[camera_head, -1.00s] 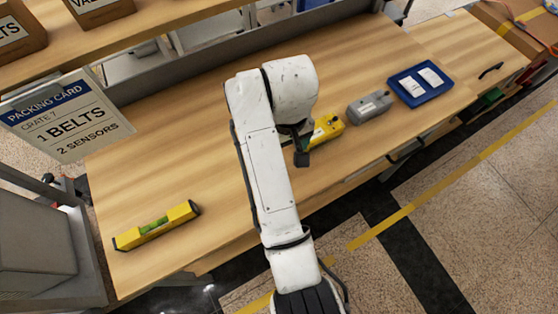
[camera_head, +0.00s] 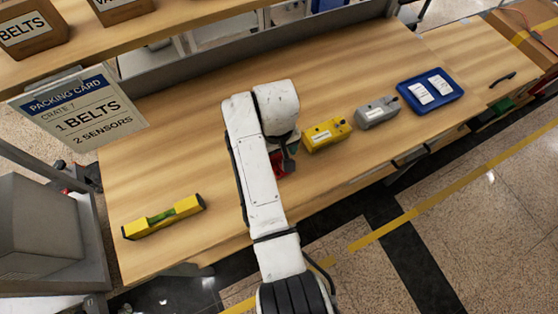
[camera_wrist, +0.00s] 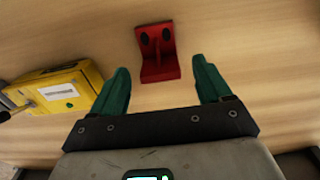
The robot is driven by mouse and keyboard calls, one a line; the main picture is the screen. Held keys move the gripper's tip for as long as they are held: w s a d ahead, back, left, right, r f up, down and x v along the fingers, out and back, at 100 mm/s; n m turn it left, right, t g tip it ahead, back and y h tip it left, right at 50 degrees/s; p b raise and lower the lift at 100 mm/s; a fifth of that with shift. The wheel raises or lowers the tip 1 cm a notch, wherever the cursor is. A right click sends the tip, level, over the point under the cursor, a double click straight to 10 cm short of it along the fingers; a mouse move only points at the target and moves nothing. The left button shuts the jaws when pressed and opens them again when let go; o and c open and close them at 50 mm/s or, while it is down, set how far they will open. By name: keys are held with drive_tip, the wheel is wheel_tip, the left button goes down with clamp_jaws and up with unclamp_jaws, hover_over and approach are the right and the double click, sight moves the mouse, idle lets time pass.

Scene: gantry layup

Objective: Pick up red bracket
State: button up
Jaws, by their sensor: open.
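The red bracket (camera_wrist: 160,70) lies on the wooden bench. In the wrist view it is an L-shaped piece with two dark holes in its far plate. In the head view only part of the bracket (camera_head: 278,165) shows, because my arm hides the rest. My gripper (camera_wrist: 162,82) is open, with its two green fingers spread wide. The bracket sits ahead of and between the finger lines, and nothing is held. The head view also shows the gripper (camera_head: 287,155) over the bracket, mostly hidden behind my wrist.
A yellow box with a white label (camera_head: 327,136) stands right of the bracket, close to one finger in the wrist view (camera_wrist: 62,92). Beyond it are a grey box (camera_head: 377,112) and a blue tray (camera_head: 430,92). A yellow level (camera_head: 163,217) lies left on the bare bench (camera_head: 170,165).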

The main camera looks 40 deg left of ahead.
drive_tip(key=shift+f, duration=0.7)
drive_tip(key=shift+c, duration=0.3)
drive_tip(key=c, duration=1.2)
drive_tip(key=shift+c, duration=0.2)
drive_tip(key=shift+r, duration=0.15)
